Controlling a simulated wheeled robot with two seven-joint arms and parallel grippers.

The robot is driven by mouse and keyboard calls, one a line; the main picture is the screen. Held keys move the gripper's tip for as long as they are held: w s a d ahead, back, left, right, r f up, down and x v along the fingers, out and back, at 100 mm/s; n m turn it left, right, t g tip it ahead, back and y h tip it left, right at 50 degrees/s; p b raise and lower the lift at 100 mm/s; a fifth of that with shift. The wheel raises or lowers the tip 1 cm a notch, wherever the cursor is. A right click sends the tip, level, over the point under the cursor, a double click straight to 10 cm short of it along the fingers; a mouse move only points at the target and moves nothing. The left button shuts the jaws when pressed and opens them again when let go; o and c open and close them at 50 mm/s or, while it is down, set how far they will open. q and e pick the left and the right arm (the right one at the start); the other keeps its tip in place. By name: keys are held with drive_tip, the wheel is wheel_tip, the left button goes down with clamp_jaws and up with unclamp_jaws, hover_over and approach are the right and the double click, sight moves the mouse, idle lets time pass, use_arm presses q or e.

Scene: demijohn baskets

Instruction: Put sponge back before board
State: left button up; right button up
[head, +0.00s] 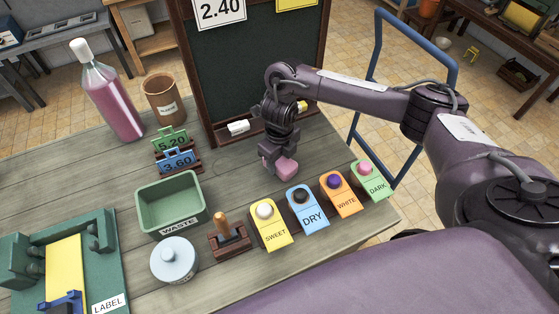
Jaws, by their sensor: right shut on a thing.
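A pink sponge (284,168) is at the table, in front of the dark board (251,85). My right gripper (279,154) points down and is shut on the sponge. I cannot tell whether the sponge touches the tabletop. The board stands upright in a brown frame at the back of the table, with a ledge along its bottom. A white block (238,127) lies by that ledge, to the left of my right gripper. My right arm hides part of the board's lower right. My left gripper is not in view.
Yellow, blue, orange and green tags with knobs (307,209) stand in front of the sponge. A green waste bin (170,206), a stamp (228,237) and price signs (178,160) are to the left. A bottle (108,92) and brown cup (164,99) stand at the back left.

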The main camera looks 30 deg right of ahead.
sight(280, 160)
drive_tip(key=o, duration=0.9)
wheel_tip(280, 160, up, 12)
drive_tip(key=p, duration=0.3)
idle(0.4)
